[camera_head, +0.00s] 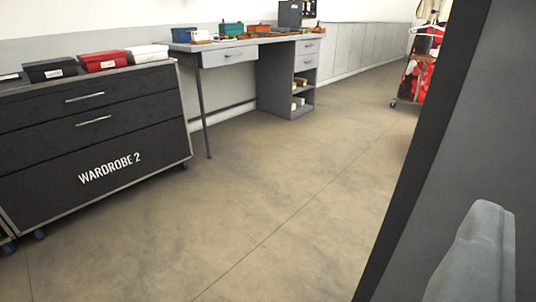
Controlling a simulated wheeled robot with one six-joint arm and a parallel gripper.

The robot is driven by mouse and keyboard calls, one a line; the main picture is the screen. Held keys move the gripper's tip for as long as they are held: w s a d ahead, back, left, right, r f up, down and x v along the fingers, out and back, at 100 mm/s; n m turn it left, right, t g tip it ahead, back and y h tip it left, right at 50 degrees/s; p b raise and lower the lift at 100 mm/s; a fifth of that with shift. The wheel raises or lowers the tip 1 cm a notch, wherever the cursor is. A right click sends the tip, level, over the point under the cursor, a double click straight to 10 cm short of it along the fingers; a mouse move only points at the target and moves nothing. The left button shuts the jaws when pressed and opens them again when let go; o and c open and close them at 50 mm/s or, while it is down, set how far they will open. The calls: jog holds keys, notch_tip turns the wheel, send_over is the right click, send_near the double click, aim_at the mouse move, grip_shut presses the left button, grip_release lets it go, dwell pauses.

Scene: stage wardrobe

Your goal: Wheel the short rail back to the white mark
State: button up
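A wheeled clothes rail (421,66) stands at the far right, partly cut off by a dark upright panel. Red and patterned garments and a white hanger show on it, with a caster near its foot. I cannot tell whether it is the short rail. No white mark shows on the floor in view. At the lower right a grey rounded piece (478,262) shows, which looks like one finger of my gripper. The other finger is not visible, so its opening cannot be judged.
A black drawer cabinet (140,137) marked "WARDROBE 2" stands on casters at left, with boxes on top. A grey desk (229,57) with boxes and tools stands along the back wall. A dark grey panel (460,130) blocks the right. The middle floor (240,210) is clear.

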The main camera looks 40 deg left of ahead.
jog(key=a, duration=0.8)
jog(key=shift+a, duration=0.4)
jog(key=shift+d, duration=0.2)
jog(key=shift+d, duration=0.4)
jog(key=s, duration=1.2)
dwell(0.8)
